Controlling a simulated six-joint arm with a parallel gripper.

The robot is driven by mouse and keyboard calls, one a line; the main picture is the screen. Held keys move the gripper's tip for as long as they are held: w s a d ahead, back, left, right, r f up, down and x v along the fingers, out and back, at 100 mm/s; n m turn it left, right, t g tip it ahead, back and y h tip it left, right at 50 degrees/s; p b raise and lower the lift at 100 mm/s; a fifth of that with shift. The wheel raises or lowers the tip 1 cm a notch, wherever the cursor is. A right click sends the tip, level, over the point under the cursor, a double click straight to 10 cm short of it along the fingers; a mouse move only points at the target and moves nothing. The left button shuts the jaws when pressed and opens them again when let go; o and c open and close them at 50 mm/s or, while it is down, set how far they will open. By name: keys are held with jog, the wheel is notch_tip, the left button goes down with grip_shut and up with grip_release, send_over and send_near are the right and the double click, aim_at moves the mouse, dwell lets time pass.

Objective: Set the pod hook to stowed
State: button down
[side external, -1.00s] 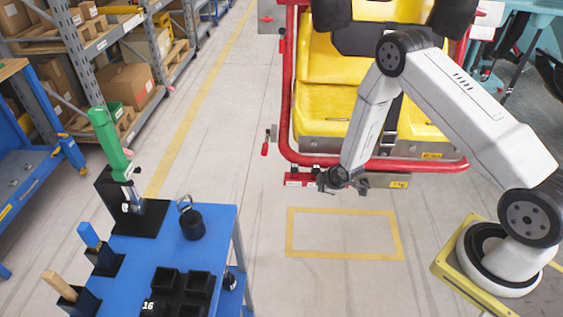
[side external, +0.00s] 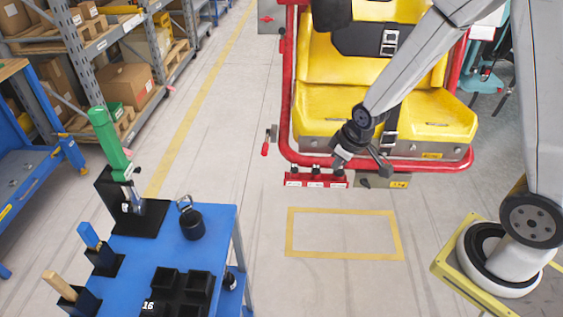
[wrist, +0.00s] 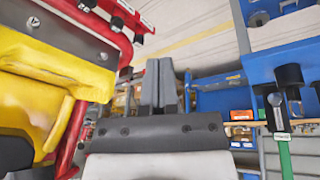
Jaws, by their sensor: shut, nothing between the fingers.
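A small red-handled lever (side external: 266,143) hangs from a grey bracket beside the left side of the red frame. A red labelled strip (side external: 316,181) with several small black levers sits under the yellow seat front; it also shows at the top left of the wrist view (wrist: 125,14). Beside it is a grey plate with a yellow label (side external: 399,184) and a dark part. I cannot tell which of these is the pod hook. My gripper (side external: 380,166) is in front of the seat, above the strip and plate, apparently touching nothing. Its fingers (wrist: 158,84) are shut and empty.
The yellow seat (side external: 425,115) with its red tube frame (side external: 287,95) stands close behind my gripper. A blue table (side external: 165,255) at the lower left holds a green-handled tool (side external: 109,140), a black ringed weight (side external: 192,223) and black holders. The floor between is clear.

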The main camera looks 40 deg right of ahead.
jog(key=s+a+r+m+g, duration=0.1)
jog(key=s+a+r+m, duration=0.1)
jog(key=s+r, duration=0.3)
jog(key=s, duration=0.4)
jog(key=shift+a+r+m, duration=0.2)
jog(key=shift+a+m, duration=0.05)
jog(key=shift+m, duration=0.15)
jog(key=shift+w, duration=0.1)
dwell(0.9)
